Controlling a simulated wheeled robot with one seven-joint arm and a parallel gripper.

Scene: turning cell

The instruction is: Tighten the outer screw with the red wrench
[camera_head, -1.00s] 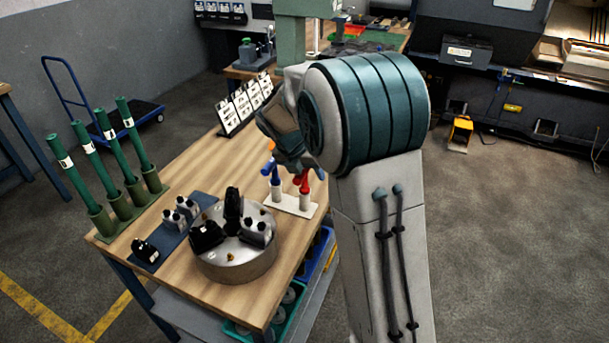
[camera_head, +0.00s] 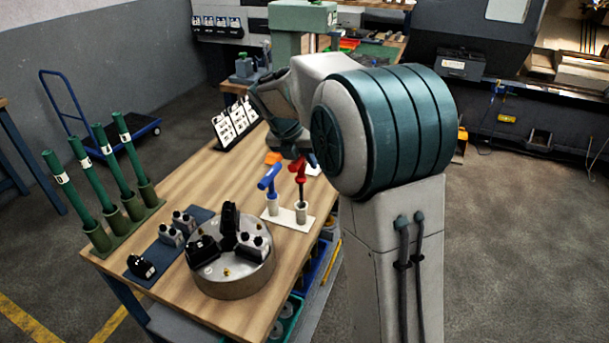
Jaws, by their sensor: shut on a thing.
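The red wrench (camera_head: 299,169), with a red T-shaped handle, is upright in the right hole of a white stand (camera_head: 285,219). More of its shaft shows above the grey sleeve than before. My gripper (camera_head: 301,157) is at its handle and shut on it; the fingertips are mostly hidden by the handle and my wrist. A blue wrench (camera_head: 268,178) stands in the left hole. A round metal chuck (camera_head: 232,285) lies on the table in front of the stand. It has two black jaws and a grey jaw (camera_head: 256,241) with two dark-topped screws; which screw is loose cannot be told.
A blue-grey mat (camera_head: 163,248) with small jaw blocks lies left of the chuck. Green tubes in a holder (camera_head: 113,243) stand at the table's left edge. A card stand (camera_head: 236,124) and an orange object (camera_head: 273,157) are behind. Bare wood (camera_head: 205,185) lies between.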

